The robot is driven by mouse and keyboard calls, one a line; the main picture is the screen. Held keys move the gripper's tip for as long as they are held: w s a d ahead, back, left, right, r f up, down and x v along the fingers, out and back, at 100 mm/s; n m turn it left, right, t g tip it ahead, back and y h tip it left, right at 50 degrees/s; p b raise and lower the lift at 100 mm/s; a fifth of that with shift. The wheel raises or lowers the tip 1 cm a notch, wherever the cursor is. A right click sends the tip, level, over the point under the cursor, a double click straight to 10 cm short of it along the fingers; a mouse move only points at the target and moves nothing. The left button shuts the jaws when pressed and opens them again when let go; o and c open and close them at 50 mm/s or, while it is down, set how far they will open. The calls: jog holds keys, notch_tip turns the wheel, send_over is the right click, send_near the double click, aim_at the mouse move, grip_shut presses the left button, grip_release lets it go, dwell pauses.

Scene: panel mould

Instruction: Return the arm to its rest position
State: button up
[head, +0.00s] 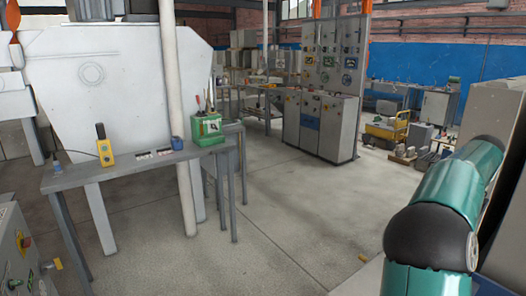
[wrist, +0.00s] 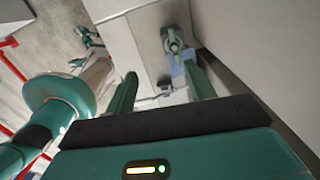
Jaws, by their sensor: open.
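My arm (head: 430,225), teal with a dark joint, fills the lower right of the head view. Its far end passes behind a grey cabinet edge, so the gripper is hidden there. In the wrist view my gripper (wrist: 160,74) shows two green fingers spread apart, with nothing held between them. Past the fingers is a pale grey surface (wrist: 128,35). A small green fitting (wrist: 173,42) is on it beside a blue patch, near the right fingertip. I cannot tell how far it is from the finger.
A grey cabinet (head: 497,100) stands close to my arm at the right. A control panel cabinet (head: 319,125) stands farther back. The middle concrete floor (head: 270,215) is clear.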

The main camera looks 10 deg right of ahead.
jog(key=s+a+r+n+t+y, duration=0.1)
jog(key=a+r+n, duration=0.1)
jog(key=a+n, duration=0.9)
jog(key=s+a+r+n+t, duration=0.15)
jog(key=a+n, duration=0.45)
jog(key=a, duration=1)
jog(key=s+a+f+n+t, duration=0.1)
jog(key=s+a+f+n, duration=0.2)
jog(key=s+a+n, duration=0.2)
jog(key=s+a+f+n+t+h, duration=0.1)
jog(key=s+a+f+n, duration=0.2)
jog(key=s+a+n, duration=0.3)
jog(key=shift+s+a+f+n, duration=0.2)
jog(key=shift+a+n, duration=1.8)
jog(key=shift+a, duration=1.85)
jog(key=shift+s, duration=0.1)
